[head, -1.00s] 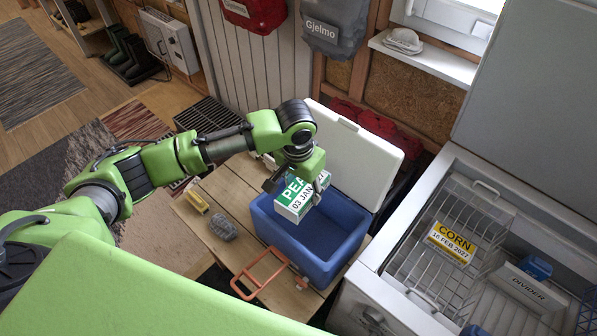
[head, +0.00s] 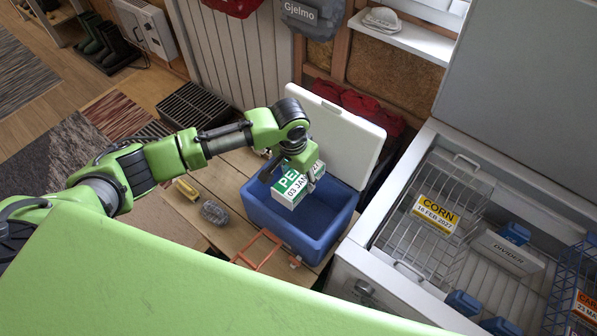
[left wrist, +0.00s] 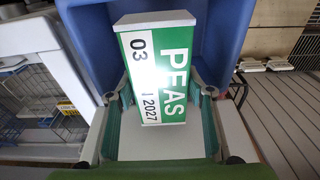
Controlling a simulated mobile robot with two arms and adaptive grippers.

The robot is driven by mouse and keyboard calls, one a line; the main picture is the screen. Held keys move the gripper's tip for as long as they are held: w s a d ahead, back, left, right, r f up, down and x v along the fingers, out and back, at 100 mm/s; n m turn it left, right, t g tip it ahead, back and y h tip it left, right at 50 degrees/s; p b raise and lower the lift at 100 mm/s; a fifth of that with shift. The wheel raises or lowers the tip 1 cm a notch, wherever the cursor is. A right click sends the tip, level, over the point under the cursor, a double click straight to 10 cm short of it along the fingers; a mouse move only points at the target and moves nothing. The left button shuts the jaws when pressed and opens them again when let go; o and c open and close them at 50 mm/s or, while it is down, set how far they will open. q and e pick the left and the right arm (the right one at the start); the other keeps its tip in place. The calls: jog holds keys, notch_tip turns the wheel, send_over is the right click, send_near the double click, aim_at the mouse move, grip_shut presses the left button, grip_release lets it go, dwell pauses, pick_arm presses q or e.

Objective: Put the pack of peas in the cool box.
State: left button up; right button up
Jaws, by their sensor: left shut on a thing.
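The pack of peas (head: 297,186) is a white and green box with a date label. My left gripper (head: 292,178) is shut on it and holds it over the blue cool box (head: 326,247), near its left and back part. The cool box stands on a wooden table with its white lid (head: 345,135) tipped open behind. In the left wrist view the pack (left wrist: 157,70) sits between the two fingers, with the blue walls of the cool box (left wrist: 215,30) around it. My right gripper is not in view.
An open chest freezer (head: 400,268) stands at the right, with a wire basket holding a corn pack (head: 436,213) and a divider (head: 505,252). An orange handle-like frame (head: 258,250), a yellow item (head: 187,188) and a grey item (head: 214,212) lie on the table (head: 222,178).

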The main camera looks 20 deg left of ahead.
pick_arm(q)
notch_tip(320, 180, down, 19)
jog(key=b, duration=0.8)
jog(key=shift+w+b, duration=0.1)
jog(key=shift+b, duration=0.3)
jog(key=o, duration=1.5)
jog(key=shift+o, duration=0.3)
jog(key=shift+f, duration=0.1)
notch_tip(320, 180, up, 12)
jog(key=s, duration=0.1)
jog(key=shift+s+a, duration=0.2)
jog(key=shift+s, duration=0.05)
